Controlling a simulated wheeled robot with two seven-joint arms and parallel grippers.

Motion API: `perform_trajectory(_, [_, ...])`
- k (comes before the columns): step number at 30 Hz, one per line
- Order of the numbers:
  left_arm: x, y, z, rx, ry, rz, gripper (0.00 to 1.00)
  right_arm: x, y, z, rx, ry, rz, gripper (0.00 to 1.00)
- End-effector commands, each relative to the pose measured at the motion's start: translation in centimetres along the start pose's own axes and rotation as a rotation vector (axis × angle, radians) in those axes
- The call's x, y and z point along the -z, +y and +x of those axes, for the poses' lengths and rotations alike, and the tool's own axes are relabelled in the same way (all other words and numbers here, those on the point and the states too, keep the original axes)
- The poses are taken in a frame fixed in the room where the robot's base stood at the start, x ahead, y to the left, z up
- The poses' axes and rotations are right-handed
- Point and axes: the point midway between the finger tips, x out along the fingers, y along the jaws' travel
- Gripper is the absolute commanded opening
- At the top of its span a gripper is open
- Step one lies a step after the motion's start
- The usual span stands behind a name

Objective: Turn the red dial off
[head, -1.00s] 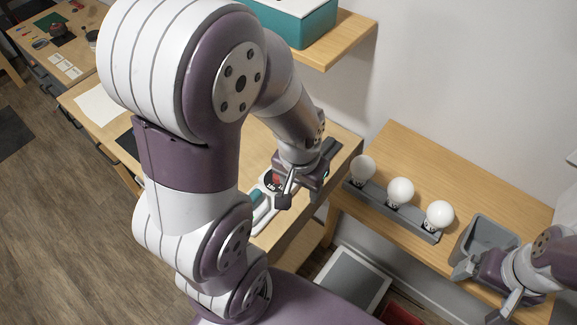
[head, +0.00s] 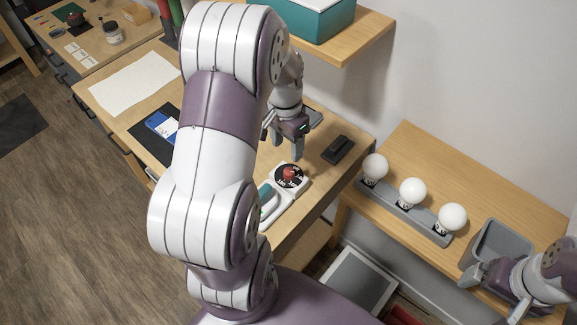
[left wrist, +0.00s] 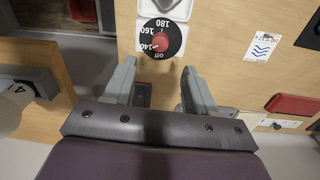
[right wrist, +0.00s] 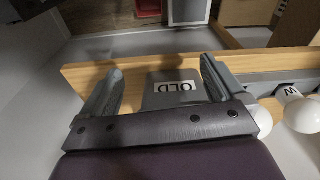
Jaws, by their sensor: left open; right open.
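The red dial (head: 289,175) is a red knob on a black disc, set on a white device with a teal part. In the left wrist view the red knob (left wrist: 160,42) sits on a disc marked off, 140, 160 and 180; I cannot tell clearly which mark it points to. My left gripper (head: 284,145) is open and empty, beyond the dial in the head view and apart from it. Its open fingers (left wrist: 158,68) show just below the dial in the left wrist view. My right gripper (head: 496,292) is open and empty by the grey bin (head: 503,240).
A dark block (head: 338,149) lies right of the dial near the desk edge. Several bulbs, including one (head: 412,192), stand in a grey holder (head: 405,212) on the right table. A shelf (head: 345,48) with a teal box (head: 310,22) overhangs the desk.

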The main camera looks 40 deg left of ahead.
Motion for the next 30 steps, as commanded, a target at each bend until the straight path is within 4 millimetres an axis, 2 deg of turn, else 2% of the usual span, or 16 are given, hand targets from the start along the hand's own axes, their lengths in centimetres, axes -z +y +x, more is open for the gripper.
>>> perform_trajectory(6, [-0.1,0.1,5.6,-0.002,-0.004,-0.001,0.56,0.1,0.0,-0.7,0.0,0.0,0.0,0.96])
perform_trajectory(10, [0.0,0.1,8.0,-0.001,-0.002,-0.001,0.56,0.1,0.0,-0.9,0.0,0.0,0.0,0.96])
perform_trajectory(15, [0.0,0.0,9.5,0.0,0.001,-0.001,0.56,0.1,0.0,-0.9,0.0,0.0,0.0,0.96])
perform_trajectory(22, [0.0,0.0,9.7,0.001,0.002,-0.002,0.56,0.1,0.0,-0.9,0.0,0.0,0.0,0.96])
perform_trajectory(23, [0.0,0.0,9.7,0.001,0.002,-0.002,0.53,0.1,0.0,-0.9,0.0,0.0,0.0,0.96])
perform_trajectory(27, [0.0,0.0,9.6,0.001,0.002,-0.002,0.08,0.1,0.0,-0.9,0.0,0.0,0.0,0.96])
perform_trajectory(28, [0.0,0.0,9.6,0.001,0.002,-0.002,0.0,0.1,0.0,-0.9,0.0,0.0,0.0,0.96])
perform_trajectory(30, [0.0,0.0,9.6,0.001,0.002,-0.002,0.0,0.1,0.0,-0.9,0.0,0.0,0.0,0.96])
